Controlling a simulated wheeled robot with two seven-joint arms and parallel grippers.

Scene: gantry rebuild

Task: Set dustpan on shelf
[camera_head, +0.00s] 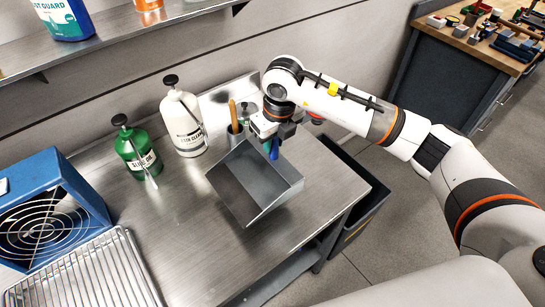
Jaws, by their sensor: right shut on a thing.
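The dustpan (245,187) is a grey metal pan, tilted, over the right part of the steel bench in the head view. My right gripper (273,147) comes down at its back edge and is shut on it near a blue part, probably the handle. The fingers are partly hidden, and I cannot tell whether the pan touches the bench. The metal shelf (130,46) runs along the wall at the upper left. My left gripper is not in view.
A green bottle (138,152), a white jug (184,125) and a grey holder with a wooden handle (234,130) stand behind the pan. A blue fan unit (45,210) and wire rack (88,272) are left. A blue-labelled container (62,18) and orange item (149,5) occupy the shelf.

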